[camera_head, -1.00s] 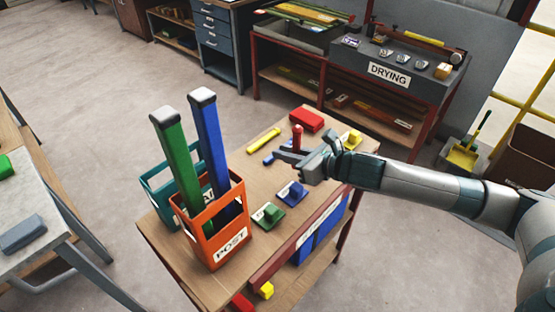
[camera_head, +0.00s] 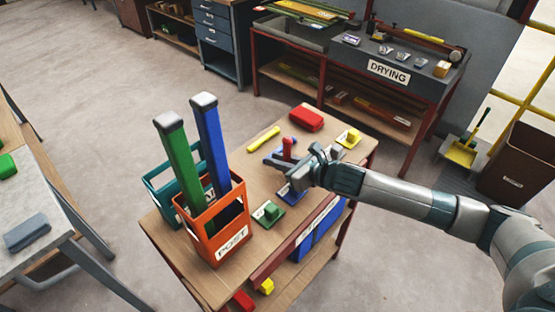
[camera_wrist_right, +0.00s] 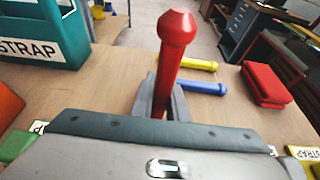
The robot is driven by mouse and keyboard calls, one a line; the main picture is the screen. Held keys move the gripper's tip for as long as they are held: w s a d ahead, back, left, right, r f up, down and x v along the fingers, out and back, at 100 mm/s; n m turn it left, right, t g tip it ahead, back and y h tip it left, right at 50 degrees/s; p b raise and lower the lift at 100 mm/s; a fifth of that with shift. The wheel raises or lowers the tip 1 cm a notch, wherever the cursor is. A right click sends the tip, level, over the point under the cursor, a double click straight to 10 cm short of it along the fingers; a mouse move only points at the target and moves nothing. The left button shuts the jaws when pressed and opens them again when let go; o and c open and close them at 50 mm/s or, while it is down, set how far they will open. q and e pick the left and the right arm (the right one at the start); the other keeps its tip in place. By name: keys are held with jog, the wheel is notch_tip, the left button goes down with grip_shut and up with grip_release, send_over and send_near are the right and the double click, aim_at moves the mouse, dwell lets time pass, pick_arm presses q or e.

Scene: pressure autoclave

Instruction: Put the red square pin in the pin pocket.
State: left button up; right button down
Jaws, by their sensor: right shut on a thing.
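The red pin (camera_head: 287,147) stands upright in my right gripper (camera_head: 278,160), above the wooden top of the cart (camera_head: 225,275). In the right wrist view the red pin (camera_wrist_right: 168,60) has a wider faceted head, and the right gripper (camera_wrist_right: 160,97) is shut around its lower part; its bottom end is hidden. I cannot pick out the pin pocket for sure. My left gripper is not in view.
An orange POST holder (camera_head: 222,222) with tall green (camera_head: 178,150) and blue (camera_head: 210,140) posts stands left on the cart, beside a teal holder (camera_head: 158,185). A yellow pin (camera_head: 263,138), a blue pin (camera_wrist_right: 203,87), a red block (camera_head: 306,118) and coloured strap pieces lie around.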

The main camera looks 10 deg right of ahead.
jog(key=shift+f, duration=0.3)
jog(key=shift+f, duration=0.2)
jog(key=c, duration=1.7)
grip_release()
jog(key=shift+c, duration=0.2)
jog(key=shift+r, duration=0.2)
jog(key=shift+s+d+r, duration=0.1)
jog(key=shift+s+d, duration=0.2)
jog(key=shift+s, duration=0.1)
jog(key=b+v, duration=0.2)
jog(key=v, duration=0.7)
jog(key=shift+s+d+r+b, duration=0.1)
jog(key=shift+s+d+b, duration=0.1)
jog(key=shift+s+b, duration=0.15)
jog(key=shift+s+d+r, duration=0.25)
jog(key=shift+s+r, duration=0.1)
jog(key=shift+s, duration=0.05)
